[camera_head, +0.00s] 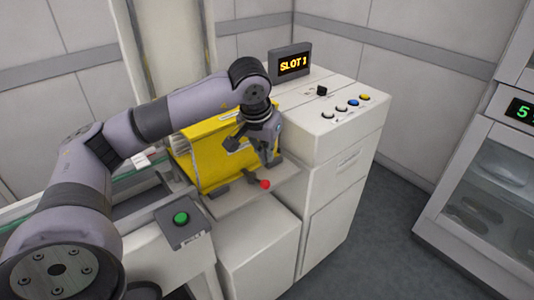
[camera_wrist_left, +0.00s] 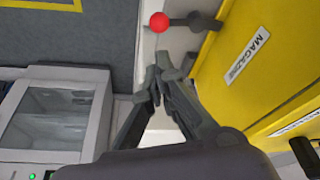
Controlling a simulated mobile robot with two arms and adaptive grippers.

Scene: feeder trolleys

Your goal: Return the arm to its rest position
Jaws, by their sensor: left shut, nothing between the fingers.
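My left arm comes in from the left in the head view, and its left gripper (camera_head: 268,158) hangs at the front right of a yellow magazine (camera_head: 205,163). In the left wrist view the fingers of the left gripper (camera_wrist_left: 159,88) are closed together with nothing between them. The yellow magazine (camera_wrist_left: 250,60), marked MAGAZINE, is to the right of the fingers there. A red ball knob on a dark lever (camera_head: 265,184) is just below the gripper; the knob (camera_wrist_left: 159,21) also shows beyond the fingertips, apart from them. My right gripper is not in view.
A white cabinet (camera_head: 335,140) stands right of the magazine, with a SLOT 1 display (camera_head: 291,64) and several coloured buttons on top. A green button box (camera_head: 181,220) is at the front left. A glass-fronted cabinet (camera_head: 485,180) stands at the right, across open floor (camera_head: 400,220).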

